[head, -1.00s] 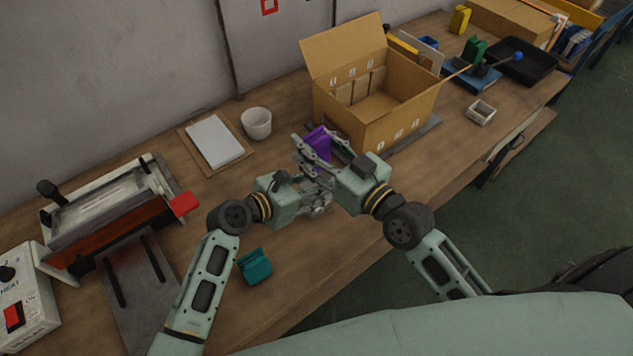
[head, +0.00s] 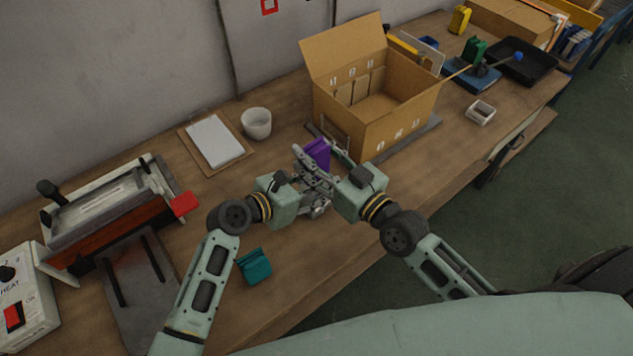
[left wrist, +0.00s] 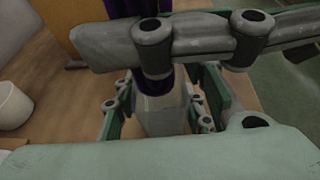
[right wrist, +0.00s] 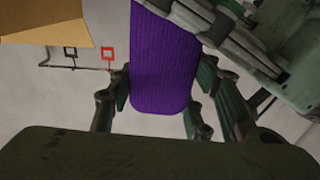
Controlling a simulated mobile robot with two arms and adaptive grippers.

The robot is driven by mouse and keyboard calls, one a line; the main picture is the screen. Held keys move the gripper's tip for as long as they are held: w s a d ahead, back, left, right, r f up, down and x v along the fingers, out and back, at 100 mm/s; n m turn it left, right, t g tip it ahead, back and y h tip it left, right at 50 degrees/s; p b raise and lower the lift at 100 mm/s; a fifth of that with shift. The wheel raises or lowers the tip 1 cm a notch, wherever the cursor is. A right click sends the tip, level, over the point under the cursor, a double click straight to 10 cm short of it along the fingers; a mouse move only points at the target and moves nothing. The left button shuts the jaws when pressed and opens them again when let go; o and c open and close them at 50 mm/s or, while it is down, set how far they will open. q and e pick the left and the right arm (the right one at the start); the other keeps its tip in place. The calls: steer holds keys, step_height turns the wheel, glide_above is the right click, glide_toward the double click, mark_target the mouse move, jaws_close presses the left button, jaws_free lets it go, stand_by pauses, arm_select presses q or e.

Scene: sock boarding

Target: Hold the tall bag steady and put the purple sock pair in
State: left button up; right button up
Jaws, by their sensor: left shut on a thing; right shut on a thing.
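The purple sock pair (head: 318,152) is upright between my two grippers, in front of the cardboard box. My right gripper (head: 333,160) is shut on it; in the right wrist view the purple sock pair (right wrist: 163,60) fills the space between the fingers. My left gripper (head: 313,186) is below, shut on the tall bag. In the left wrist view the tall bag (left wrist: 163,115) is pale and stands between the fingers. Dark purple (left wrist: 152,84) shows at its top, partly behind a finger; how far inside the bag it is, I cannot tell.
An open cardboard box (head: 385,120) stands just behind my grippers. A teal folded item (head: 255,266) lies near the table's front edge. A white cup (head: 256,123) and a board with white sheets (head: 213,141) are behind left. A heat sealer (head: 115,205) stands at left.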

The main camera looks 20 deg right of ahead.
steer(key=shift+f, duration=0.45)
arm_select(q)
steer(key=o, duration=1.2)
steer(key=v, duration=1.2)
steer(key=shift+f, duration=0.1)
